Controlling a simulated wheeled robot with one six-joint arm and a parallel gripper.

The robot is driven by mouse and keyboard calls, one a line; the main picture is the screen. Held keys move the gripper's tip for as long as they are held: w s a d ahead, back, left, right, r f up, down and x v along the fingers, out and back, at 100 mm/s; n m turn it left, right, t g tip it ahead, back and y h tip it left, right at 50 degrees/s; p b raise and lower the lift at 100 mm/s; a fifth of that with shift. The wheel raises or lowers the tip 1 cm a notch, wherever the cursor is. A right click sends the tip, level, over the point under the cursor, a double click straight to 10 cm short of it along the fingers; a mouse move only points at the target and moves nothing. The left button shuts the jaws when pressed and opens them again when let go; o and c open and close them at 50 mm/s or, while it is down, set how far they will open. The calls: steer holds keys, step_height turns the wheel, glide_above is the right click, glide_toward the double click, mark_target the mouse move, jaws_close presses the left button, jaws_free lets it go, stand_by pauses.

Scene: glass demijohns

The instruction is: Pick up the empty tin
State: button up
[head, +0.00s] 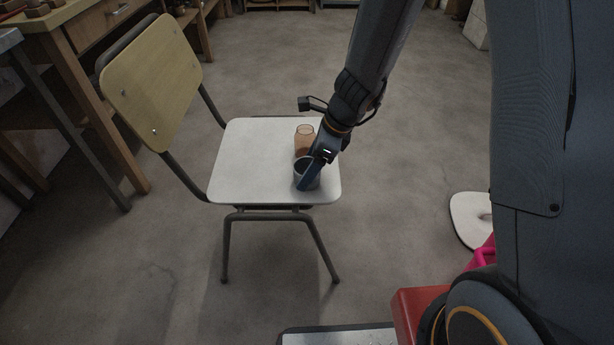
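The empty tin (314,182) is a small grey, open-topped can standing upright on the white seat of a chair (250,160), near its front right edge. My gripper (306,181) reaches down to it from the upper right. One dark finger shows at the tin's rim and covers part of its mouth. The other finger is hidden, so I cannot tell whether the gripper is closed on the tin or only around it. The tin appears to rest on the seat.
An amber glass jar (304,137) stands on the seat just behind the tin, close to my gripper. The chair's wooden backrest (152,82) rises at the left. A wooden desk (85,50) stands further left. The left part of the seat is clear.

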mark_target(307, 166)
steer(key=shift+x, duration=0.8)
steer(key=shift+c, duration=0.5)
steer(key=c, duration=1)
steer(key=shift+r, duration=0.1)
step_height(307, 166, up, 10)
steer(key=p, duration=0.4)
steer(key=shift+p, duration=0.3)
